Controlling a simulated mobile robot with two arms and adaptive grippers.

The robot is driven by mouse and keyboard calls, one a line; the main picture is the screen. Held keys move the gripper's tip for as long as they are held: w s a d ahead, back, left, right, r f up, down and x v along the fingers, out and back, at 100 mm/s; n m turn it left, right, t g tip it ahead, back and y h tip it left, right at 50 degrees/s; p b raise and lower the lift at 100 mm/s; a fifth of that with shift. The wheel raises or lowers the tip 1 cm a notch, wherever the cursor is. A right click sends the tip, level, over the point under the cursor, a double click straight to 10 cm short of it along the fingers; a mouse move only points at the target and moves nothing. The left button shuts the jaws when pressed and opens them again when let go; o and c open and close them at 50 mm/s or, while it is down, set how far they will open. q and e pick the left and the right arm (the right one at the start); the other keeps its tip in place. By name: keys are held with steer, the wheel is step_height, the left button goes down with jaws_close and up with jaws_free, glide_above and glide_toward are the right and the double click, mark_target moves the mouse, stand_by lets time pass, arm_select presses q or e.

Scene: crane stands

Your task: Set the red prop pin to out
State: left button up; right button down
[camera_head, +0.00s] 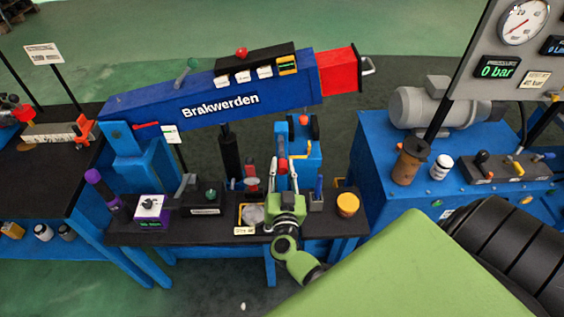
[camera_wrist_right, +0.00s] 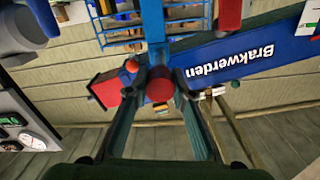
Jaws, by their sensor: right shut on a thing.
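My right gripper (camera_head: 284,168) reaches over the front edge of the black bench in the head view, below the red-tipped blue crane boom (camera_head: 200,100). In the right wrist view the fingers of the right gripper (camera_wrist_right: 160,92) close on a round red knob, which looks like the red prop pin (camera_wrist_right: 160,84). It sits in front of a blue post. In the head view the fingers mostly hide the pin, so I cannot tell its setting. My left gripper is not in view.
The black bench (camera_head: 140,239) carries a purple-and-white box (camera_head: 151,207), an orange-topped cup (camera_head: 347,205) and a small dark holder (camera_head: 316,203) close beside the right gripper. A blue bench with a grey motor (camera_head: 435,105) stands at the right. A gauge panel (camera_head: 500,50) is above it.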

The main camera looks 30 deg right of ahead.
steer(key=c, duration=1.7)
jaws_free()
steer(key=shift+s+a+f, duration=0.15)
steer(key=shift+s+f, duration=0.05)
steer(key=shift+f, duration=0.05)
steer(key=shift+r, duration=0.2)
steer(key=shift+s, duration=0.1)
steer(key=v, duration=1.2)
steer(key=shift+a, duration=0.1)
steer(key=shift+f, duration=0.1)
